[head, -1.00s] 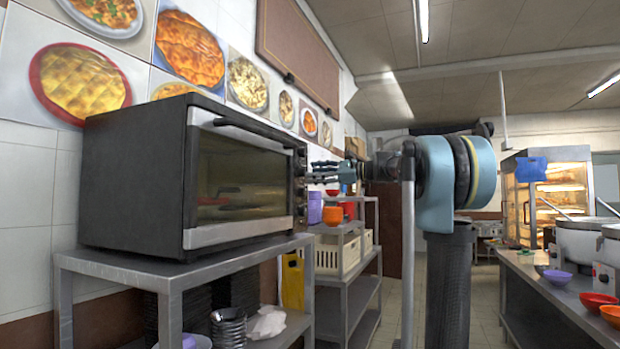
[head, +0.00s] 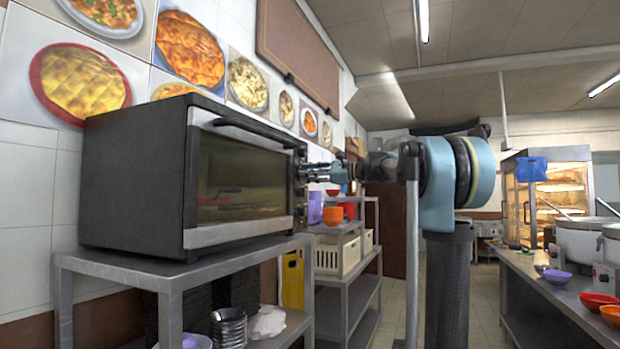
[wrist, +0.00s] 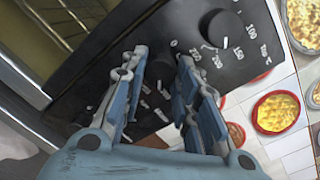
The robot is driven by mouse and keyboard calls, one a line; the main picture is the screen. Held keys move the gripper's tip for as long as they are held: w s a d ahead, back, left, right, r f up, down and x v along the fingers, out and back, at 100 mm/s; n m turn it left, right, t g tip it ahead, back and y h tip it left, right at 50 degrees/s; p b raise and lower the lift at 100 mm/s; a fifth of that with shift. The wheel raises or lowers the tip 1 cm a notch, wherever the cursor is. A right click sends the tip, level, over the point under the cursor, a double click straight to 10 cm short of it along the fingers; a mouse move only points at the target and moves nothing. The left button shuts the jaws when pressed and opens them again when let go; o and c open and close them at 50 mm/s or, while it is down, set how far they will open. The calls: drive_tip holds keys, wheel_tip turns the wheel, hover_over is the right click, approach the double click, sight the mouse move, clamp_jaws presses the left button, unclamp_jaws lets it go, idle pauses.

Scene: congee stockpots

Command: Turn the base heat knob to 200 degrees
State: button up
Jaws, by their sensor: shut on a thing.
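The black countertop oven (head: 130,170) stands on a metal shelf unit, its control panel (wrist: 277,45) at the right end of its front. In the wrist view a round black knob (wrist: 220,28) with a white pointer line and numbers from 100 to 250 around it is clear of my fingers. My gripper (wrist: 158,62) is at the panel beside that knob, shut on another knob between its fingertips. The fingers mostly hide the held knob, so I cannot read its pointer setting. In the head view my gripper (head: 317,173) reaches the panel from the right.
The oven door (head: 240,180) is closed, with a long handle along its top. The metal shelf unit (head: 120,262) carries the oven. Another shelf (head: 348,290) with a crate and bowls stands behind. A counter with pots is at right; the floor between is clear.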

drive_tip(key=shift+n, duration=1)
drive_tip(key=o, duration=1.1)
drive_tip(key=shift+c, duration=0.2)
drive_tip(key=shift+d, duration=0.1)
drive_tip(key=v, duration=1.1)
drive_tip(key=shift+d, duration=0.35)
drive_tip(key=shift+s+r, duration=0.1)
